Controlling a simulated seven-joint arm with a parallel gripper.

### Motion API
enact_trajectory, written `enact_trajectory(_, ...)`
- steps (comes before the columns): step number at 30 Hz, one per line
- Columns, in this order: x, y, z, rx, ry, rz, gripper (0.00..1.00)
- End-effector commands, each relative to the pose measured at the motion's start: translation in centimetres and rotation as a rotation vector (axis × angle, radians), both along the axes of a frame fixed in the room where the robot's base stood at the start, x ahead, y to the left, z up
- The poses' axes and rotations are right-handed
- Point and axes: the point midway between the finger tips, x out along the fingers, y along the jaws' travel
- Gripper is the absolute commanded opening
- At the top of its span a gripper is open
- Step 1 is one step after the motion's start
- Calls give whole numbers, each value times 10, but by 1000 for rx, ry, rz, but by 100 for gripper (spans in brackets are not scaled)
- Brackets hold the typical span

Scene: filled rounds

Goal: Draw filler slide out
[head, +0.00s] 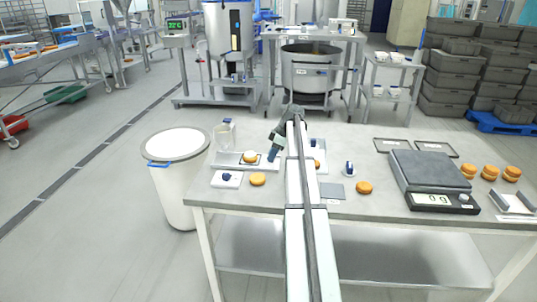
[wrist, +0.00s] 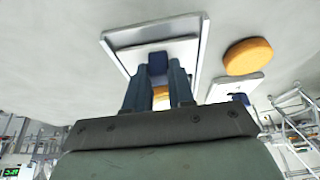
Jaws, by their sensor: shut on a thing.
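The filler slide (wrist: 182,47) is a white plate in a pale raised-edge frame with a dark grey end, seen in the wrist view. A blue handle (wrist: 157,62) stands on it between my fingertips. My gripper (wrist: 155,75) is shut on this handle. In the head view my gripper (head: 272,157) is low over the left part of the table, at the right of a pale frame (head: 226,160) carrying an orange round (head: 250,157). Part of an orange round (wrist: 161,94) shows between my fingers. My arm hides some of the station in the head view.
A white block with a dark blue knob (head: 227,178) and a loose orange round (head: 258,179) lie in front. A clear container (head: 224,135) stands behind. A scale (head: 432,172) and several rounds are at right. A white bin (head: 176,142) stands left of the table.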

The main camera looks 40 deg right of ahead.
Motion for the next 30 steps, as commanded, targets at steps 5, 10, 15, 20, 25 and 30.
enact_trajectory(5,-4,-5,0,-7,7,-3,25)
enact_trajectory(10,-4,-4,0,-6,6,-3,42)
enact_trajectory(15,-3,-3,0,-5,5,-2,49)
enact_trajectory(20,-2,-3,0,-4,4,-2,49)
enact_trajectory(25,-5,-6,11,-4,3,-4,49)
enact_trajectory(30,-13,-14,37,-5,2,-4,49)
